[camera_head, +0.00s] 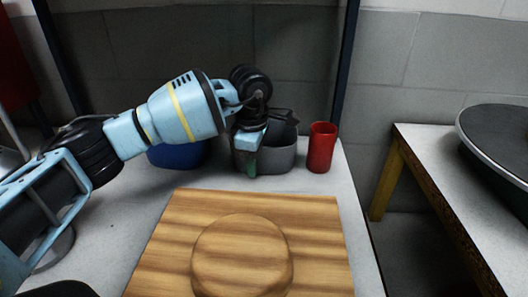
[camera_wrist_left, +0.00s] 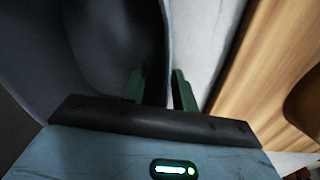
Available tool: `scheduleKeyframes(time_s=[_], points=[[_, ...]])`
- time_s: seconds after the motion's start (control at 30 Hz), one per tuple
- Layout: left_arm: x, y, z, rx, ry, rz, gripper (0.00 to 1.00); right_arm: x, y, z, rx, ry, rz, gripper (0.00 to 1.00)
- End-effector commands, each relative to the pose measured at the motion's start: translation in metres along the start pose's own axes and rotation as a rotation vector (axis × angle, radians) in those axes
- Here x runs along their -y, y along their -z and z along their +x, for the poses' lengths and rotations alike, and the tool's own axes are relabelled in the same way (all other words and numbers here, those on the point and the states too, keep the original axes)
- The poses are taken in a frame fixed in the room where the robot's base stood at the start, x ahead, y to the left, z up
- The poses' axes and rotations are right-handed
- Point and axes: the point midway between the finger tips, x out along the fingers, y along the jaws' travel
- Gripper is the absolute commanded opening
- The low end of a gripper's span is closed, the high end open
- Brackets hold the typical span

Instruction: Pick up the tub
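The grey tub (camera_head: 281,158) stands on the white table behind the wooden board, and its left part is hidden by my left gripper. My left gripper (camera_head: 254,160) points down at the tub's near left side. In the left wrist view the gripper (camera_wrist_left: 158,88) has its two green fingers apart, one on the inner side of the tub wall (camera_wrist_left: 145,40) and one on the outer side. A gap shows between the inner finger and the wall. My right gripper is not in view.
A red cup (camera_head: 321,147) stands close to the tub's right. A blue container (camera_head: 178,154) is to its left, partly behind my arm. A wooden board (camera_head: 317,225) with a round raised block (camera_head: 242,257) lies in front. Dark upright posts and a block wall are behind.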

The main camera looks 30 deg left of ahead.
Motion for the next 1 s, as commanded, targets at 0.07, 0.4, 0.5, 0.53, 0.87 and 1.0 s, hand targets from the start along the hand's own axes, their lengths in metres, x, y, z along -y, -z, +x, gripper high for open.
scheduleKeyframes(time_s=[0.07,0.4,0.5,0.53,0.87,1.0], points=[[0.000,0.000,0.001,0.001,-0.001,0.000,0.28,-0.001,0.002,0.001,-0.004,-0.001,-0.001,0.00],[0.000,0.000,0.001,0.000,-0.001,-0.001,0.02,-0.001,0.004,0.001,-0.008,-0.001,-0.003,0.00],[0.000,0.000,0.001,0.000,-0.001,-0.001,0.00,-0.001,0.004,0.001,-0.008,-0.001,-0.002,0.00],[0.000,0.000,0.001,0.000,-0.001,-0.001,0.00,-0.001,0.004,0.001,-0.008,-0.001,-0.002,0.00],[-0.001,0.000,-0.003,0.001,-0.002,-0.001,0.00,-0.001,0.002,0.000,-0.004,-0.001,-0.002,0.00],[-0.003,0.000,-0.018,0.002,-0.005,-0.001,0.00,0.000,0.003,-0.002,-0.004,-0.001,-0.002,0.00]])
